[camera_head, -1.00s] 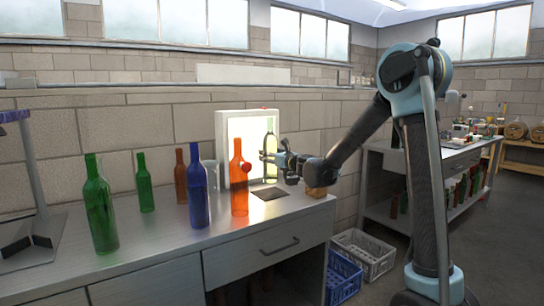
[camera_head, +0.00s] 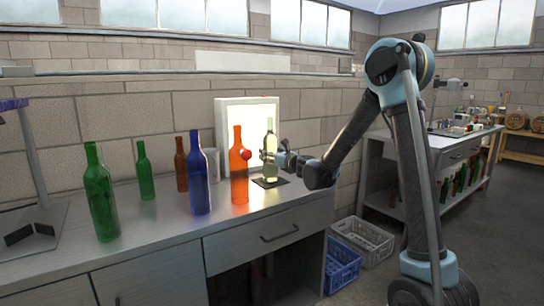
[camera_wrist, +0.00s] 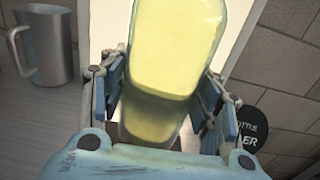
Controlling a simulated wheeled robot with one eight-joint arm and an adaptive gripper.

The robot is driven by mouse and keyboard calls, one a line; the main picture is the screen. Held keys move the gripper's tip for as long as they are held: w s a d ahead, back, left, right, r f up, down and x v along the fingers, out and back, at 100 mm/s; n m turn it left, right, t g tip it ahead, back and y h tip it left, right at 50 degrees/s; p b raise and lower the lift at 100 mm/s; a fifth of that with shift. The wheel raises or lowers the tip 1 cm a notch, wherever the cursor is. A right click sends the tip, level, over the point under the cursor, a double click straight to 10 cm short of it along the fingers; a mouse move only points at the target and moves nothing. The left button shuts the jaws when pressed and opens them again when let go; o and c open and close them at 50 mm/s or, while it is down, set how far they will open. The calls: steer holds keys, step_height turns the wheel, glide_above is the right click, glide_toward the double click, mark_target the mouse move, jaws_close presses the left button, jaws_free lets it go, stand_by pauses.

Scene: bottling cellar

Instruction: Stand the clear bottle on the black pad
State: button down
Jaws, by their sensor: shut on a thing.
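The clear bottle (camera_head: 270,146) looks pale yellow-green against the lit panel and stands upright in the head view. My gripper (camera_head: 271,158) is shut on its body from the right; in the wrist view the bottle (camera_wrist: 172,50) fills the space between the fingers (camera_wrist: 162,105). The black pad (camera_head: 282,181) lies flat on the bench, and the bottle's lower end shows over it. Whether the base touches the pad I cannot tell. The orange bottle (camera_head: 239,180) stands close to the left of the pad.
The lit panel (camera_head: 228,110) stands behind. Blue (camera_head: 199,185), brown (camera_head: 181,165) and green bottles (camera_head: 101,200) stand left. A metal mug (camera_wrist: 45,50) and a black round sign (camera_wrist: 251,128) show in the wrist view. Crates (camera_head: 362,240) stand on the floor beside the bench.

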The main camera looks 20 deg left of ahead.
steer(key=c, duration=0.5)
jaws_free()
steer(key=s+d+n+g+h, duration=0.1)
steer(key=s+d+n+g, duration=0.1)
steer(key=s+d+n, duration=1)
steer(key=s+d+f+n+g+h, duration=0.2)
steer(key=s+d+f+n+h, duration=0.2)
steer(key=s+d, duration=0.6)
steer(key=s+d+f+n+g+h, duration=0.2)
steer(key=s+d+f+n+h, duration=0.2)
steer(key=d, duration=1.3)
steer(key=s+d+f+n+g+h, duration=0.3)
steer(key=s+d+f+n+h, duration=0.2)
steer(key=s+d+f, duration=0.4)
steer(key=shift+s+d+f+n, duration=0.1)
steer(key=shift+s+d+n, duration=0.05)
steer(key=shift+s+d, duration=0.85)
steer(key=shift+s+d+f+n, duration=0.15)
steer(key=shift+s+d, duration=0.4)
steer(key=shift+s, duration=0.8)
steer(key=shift+s+d+n, duration=0.2)
steer(key=shift+s+d, duration=0.6)
steer(key=shift+s, duration=0.35)
